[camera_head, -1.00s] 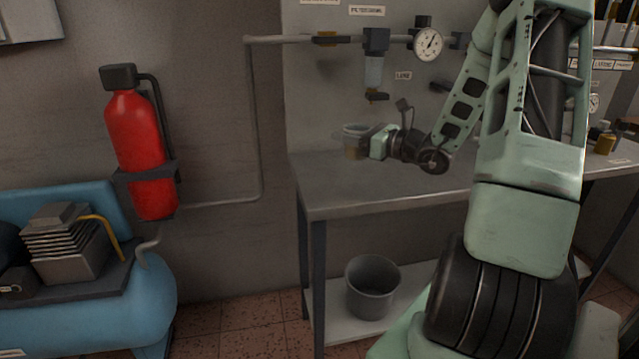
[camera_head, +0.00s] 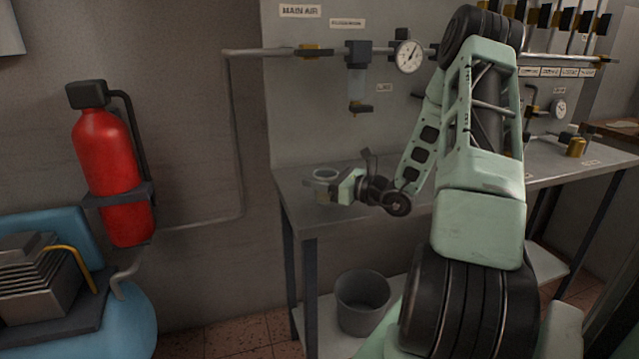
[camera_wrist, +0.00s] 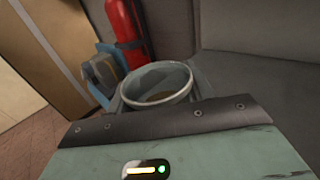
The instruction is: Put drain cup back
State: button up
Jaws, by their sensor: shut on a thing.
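The drain cup (camera_head: 324,176) is a small round grey cup near the left end of the metal bench (camera_head: 297,206). My gripper (camera_head: 335,188) is shut on it from the right side. In the wrist view the cup (camera_wrist: 160,84) shows its open rim and a brownish patch inside, just beyond my gripper body. The fingers are mostly hidden there. I cannot tell whether the cup's base touches the bench top. The filter unit (camera_head: 358,82) hangs from the pipe on the back panel, above and right of the cup.
A pressure gauge (camera_head: 409,56) sits on the pipe right of the filter. A red extinguisher (camera_head: 106,160) hangs on the wall at left, above a blue compressor tank (camera_head: 120,318). A grey bucket (camera_head: 362,302) stands on the lower shelf.

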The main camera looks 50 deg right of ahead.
jog(key=shift+f, duration=0.3)
jog(key=shift+f, duration=0.1)
jog(key=o, duration=1.1)
jog(key=shift+s, duration=0.1)
jog(key=v, duration=1.2)
jog(key=shift+b, duration=0.3)
